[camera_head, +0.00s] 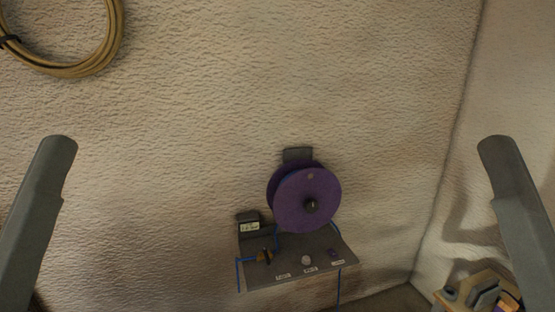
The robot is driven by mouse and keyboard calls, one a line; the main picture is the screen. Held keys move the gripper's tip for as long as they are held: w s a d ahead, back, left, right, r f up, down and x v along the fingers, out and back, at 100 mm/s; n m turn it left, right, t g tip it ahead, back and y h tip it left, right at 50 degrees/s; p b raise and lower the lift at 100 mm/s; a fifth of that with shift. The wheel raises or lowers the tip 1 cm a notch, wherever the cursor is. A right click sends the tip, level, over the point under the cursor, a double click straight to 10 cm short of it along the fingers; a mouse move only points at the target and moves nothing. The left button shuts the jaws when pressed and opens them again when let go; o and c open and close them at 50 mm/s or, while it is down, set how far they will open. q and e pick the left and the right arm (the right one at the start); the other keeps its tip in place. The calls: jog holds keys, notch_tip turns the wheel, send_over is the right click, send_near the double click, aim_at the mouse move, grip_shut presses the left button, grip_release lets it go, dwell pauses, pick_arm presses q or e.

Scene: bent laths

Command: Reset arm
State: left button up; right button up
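Two grey parts of my arms show, one at the left edge and one at the right edge of the head view. Both stand upright with rounded upper ends, well apart from each other. No fingertips of my left or right gripper can be seen. Neither arm part appears to touch anything in view.
A purple spool (306,199) is mounted above a small grey shelf (262,279) on the textured wall, with blue line at the shelf. A coiled tan hose (75,70) hangs at upper left. A wooden hexagonal box (446,297) with items sits at lower right.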

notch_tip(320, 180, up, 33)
jog(key=p, duration=3)
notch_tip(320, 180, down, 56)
jog(key=b, duration=5.6)
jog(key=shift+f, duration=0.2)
